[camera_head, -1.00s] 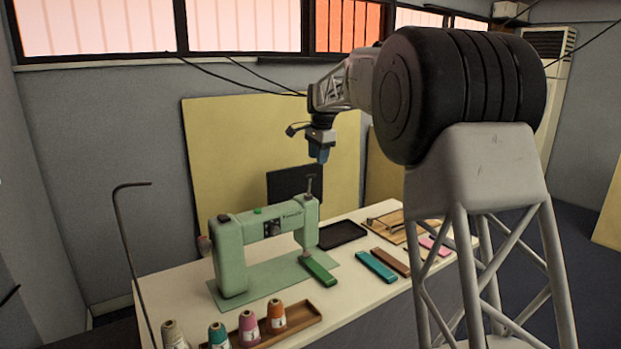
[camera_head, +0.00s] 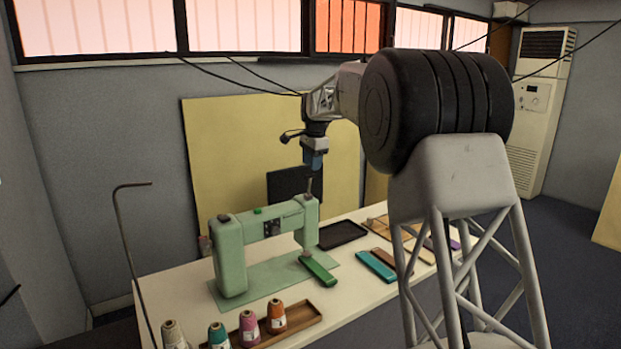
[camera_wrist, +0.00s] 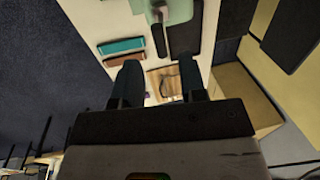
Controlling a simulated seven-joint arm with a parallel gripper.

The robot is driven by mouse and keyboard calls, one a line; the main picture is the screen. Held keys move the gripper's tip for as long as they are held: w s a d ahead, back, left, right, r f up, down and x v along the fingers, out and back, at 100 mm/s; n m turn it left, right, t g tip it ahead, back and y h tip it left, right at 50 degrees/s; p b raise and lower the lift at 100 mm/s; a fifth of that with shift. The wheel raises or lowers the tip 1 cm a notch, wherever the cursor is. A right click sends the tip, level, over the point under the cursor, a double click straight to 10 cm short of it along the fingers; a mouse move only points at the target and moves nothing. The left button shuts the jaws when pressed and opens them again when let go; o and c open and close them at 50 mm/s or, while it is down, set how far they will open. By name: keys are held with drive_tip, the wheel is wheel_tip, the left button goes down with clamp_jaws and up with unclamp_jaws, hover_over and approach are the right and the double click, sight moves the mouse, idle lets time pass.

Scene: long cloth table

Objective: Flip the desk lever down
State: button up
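My gripper (camera_head: 312,160) hangs above the right end of a green sewing machine (camera_head: 232,255) on the long table (camera_head: 350,285). In the wrist view its two dark fingers stand apart, and my gripper (camera_wrist: 160,80) has nothing visible between them but the distant table. A thin upright rod (camera_head: 309,187) rises from the machine's right-hand column, just below the gripper in the picture; whether they touch, I cannot tell. No part shows clearly as the desk lever. A green bar (camera_head: 318,271) lies at the machine's foot.
A teal block (camera_head: 376,265) and a black tray (camera_head: 342,234) lie right of the machine. A hooked metal rod (camera_head: 128,245) stands at the left.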

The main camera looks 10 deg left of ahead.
sight(310, 177)
drive_tip(key=shift+w+a+f, duration=0.1)
drive_tip(key=shift+f, duration=0.85)
drive_tip(key=shift+w+a+f, duration=0.1)
drive_tip(key=shift+a+f, duration=0.05)
drive_tip(key=shift+f, duration=0.85)
drive_tip(key=shift+w+a+f, duration=0.1)
drive_tip(key=shift+f, duration=0.85)
clamp_jaws()
